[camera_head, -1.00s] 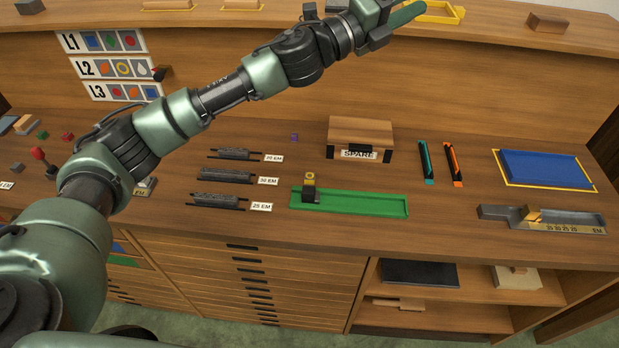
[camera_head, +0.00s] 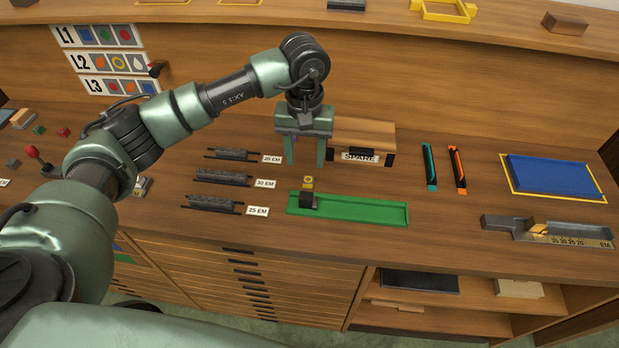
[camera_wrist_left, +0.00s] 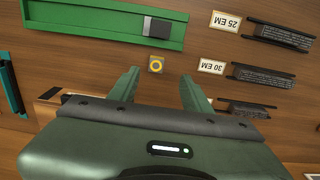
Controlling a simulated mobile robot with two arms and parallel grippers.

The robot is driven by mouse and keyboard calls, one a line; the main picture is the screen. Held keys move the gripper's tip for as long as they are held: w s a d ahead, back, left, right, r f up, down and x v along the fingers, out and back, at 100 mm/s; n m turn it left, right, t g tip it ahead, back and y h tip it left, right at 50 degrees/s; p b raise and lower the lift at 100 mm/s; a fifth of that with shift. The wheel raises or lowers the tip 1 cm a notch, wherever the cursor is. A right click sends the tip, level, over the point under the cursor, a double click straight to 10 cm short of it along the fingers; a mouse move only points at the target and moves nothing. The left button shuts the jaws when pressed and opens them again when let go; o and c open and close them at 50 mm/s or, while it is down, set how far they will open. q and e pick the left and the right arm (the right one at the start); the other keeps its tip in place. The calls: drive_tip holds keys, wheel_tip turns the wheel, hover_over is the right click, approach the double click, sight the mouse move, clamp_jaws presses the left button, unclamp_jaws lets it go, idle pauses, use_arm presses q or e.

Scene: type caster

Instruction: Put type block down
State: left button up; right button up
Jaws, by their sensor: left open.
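A small type block (camera_head: 308,182) with a yellow ring on its top stands on the table by the far edge of the green tray (camera_head: 370,212). In the left wrist view the block (camera_wrist_left: 155,65) sits just beyond my fingertips, apart from the tray's edge (camera_wrist_left: 80,25). My left gripper (camera_head: 305,162) points down behind the block, open, with nothing between its fingers; it also shows in the left wrist view (camera_wrist_left: 158,78). A dark block (camera_head: 307,200) lies at the left end of the tray. My right gripper is not in view.
A wooden SPARE box (camera_head: 365,133) stands close to the right of my left gripper. Several dark type strips (camera_head: 222,177) with EM labels lie to the left. Teal (camera_head: 430,167) and orange (camera_head: 457,170) tools, a blue tray (camera_head: 555,177) and a grey composing stick (camera_head: 560,232) are to the right.

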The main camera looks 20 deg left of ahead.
sight(308, 179)
use_arm(q)
drive_tip(key=f+p, duration=0.1)
drive_tip(key=f, duration=0.1)
drive_tip(key=f+p, duration=0.1)
drive_tip(key=f, duration=0.1)
drive_tip(key=f+p, duration=0.1)
drive_tip(key=f, duration=0.1)
drive_tip(key=shift+w+d+f, duration=0.2)
drive_tip(key=shift+w+d, duration=0.05)
drive_tip(key=shift+f, duration=0.45)
clamp_jaws()
